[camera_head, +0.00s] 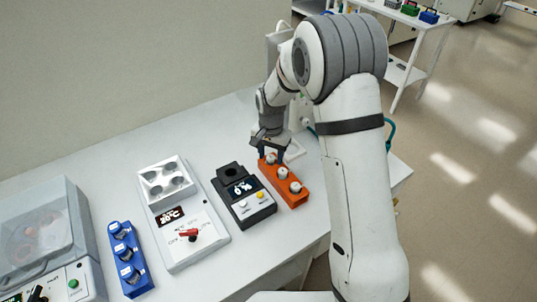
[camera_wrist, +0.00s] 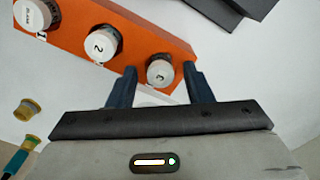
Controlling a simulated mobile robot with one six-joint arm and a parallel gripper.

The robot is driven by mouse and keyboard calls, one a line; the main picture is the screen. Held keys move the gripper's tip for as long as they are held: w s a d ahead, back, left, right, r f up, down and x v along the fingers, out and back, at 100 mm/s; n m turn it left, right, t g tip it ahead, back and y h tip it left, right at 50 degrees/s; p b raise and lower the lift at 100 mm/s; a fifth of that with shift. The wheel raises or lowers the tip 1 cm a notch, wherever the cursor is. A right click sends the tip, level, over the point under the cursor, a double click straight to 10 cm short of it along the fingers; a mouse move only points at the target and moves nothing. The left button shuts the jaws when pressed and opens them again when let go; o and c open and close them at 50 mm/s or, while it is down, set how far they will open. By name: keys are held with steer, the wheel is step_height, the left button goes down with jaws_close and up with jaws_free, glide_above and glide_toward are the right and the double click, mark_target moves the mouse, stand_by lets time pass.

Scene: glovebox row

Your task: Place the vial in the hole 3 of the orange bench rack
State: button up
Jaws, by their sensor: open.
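The orange bench rack (camera_head: 300,200) stands on the white bench with three white-capped vials upright along its length. In the wrist view the rack (camera_wrist: 130,40) shows a label 1 beside the left vial (camera_wrist: 35,14). My gripper (camera_wrist: 158,82) is open, with one blue finger on each side of this end vial. In the head view my gripper (camera_head: 268,147) is over that end.
A black device (camera_head: 243,196) reading 0% stands left of the rack. Further left are a white heater unit (camera_head: 180,215), a blue rack (camera_head: 125,260) with vials and a clear-lidded machine (camera_head: 42,235). Small yellow-topped pieces (camera_wrist: 25,110) show at the wrist view's left.

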mark_target(271, 157)
steer(key=shift+r+p, duration=0.3)
steer(key=shift+r, duration=0.05)
step_height(271, 157, up, 12)
steer(key=b, duration=0.3)
steer(key=s+d+r+n+t, duration=0.2)
steer(key=s+d+r, duration=0.5)
steer(key=s+d, duration=0.4)
steer(key=s+d+n, duration=0.1)
steer(key=s+d, duration=0.1)
steer(key=s, duration=0.6)
steer(key=s+d+f+n+t, duration=0.1)
steer(key=s+d, duration=0.1)
steer(key=s, duration=0.5)
steer(key=shift+s+d, duration=0.35)
